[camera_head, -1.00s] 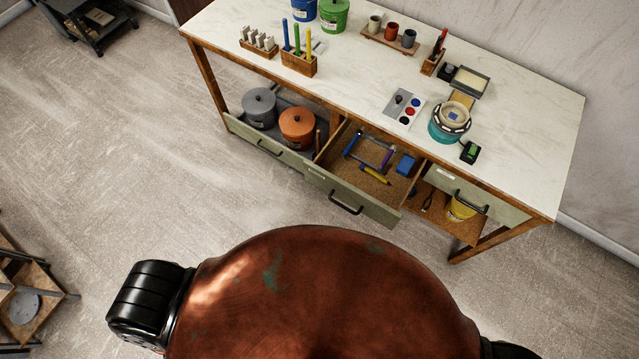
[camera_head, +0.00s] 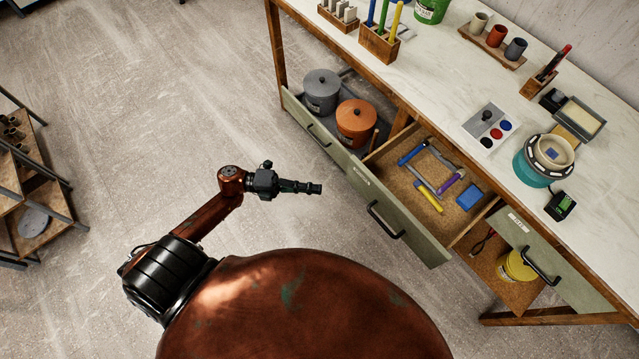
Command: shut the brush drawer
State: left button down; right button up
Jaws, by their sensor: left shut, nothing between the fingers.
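The middle drawer (camera_head: 430,235) of the workbench is pulled out toward me. It has a green-grey front with a black bar handle (camera_head: 383,221) and holds a blue tool, a yellow tool (camera_head: 428,198), a purple-handled tool and a blue block (camera_head: 469,197). Its front label is too small to read, so I cannot confirm from it that this is the brush drawer. My left gripper (camera_head: 318,188) is shut and empty, pointing right, to the left of the drawer front and apart from it in the picture. My right gripper is out of view.
A grey lidded pot (camera_head: 321,90) and an orange one (camera_head: 356,122) stand behind the left green front (camera_head: 318,137). The right drawer front (camera_head: 560,268) is above a yellow pot (camera_head: 516,264). The white benchtop (camera_head: 440,75) holds cups and tools. Floor left of the bench is open.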

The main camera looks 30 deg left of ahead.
pick_arm(q)
jog(key=x, duration=0.3)
jog(key=w+x, duration=0.1)
jog(key=x, duration=0.2)
jog(key=w+a+b+x, duration=0.1)
jog(key=x, duration=0.3)
jog(key=shift+f, duration=0.15)
jog(key=shift+w+d, duration=0.1)
jog(key=shift+w, duration=0.35)
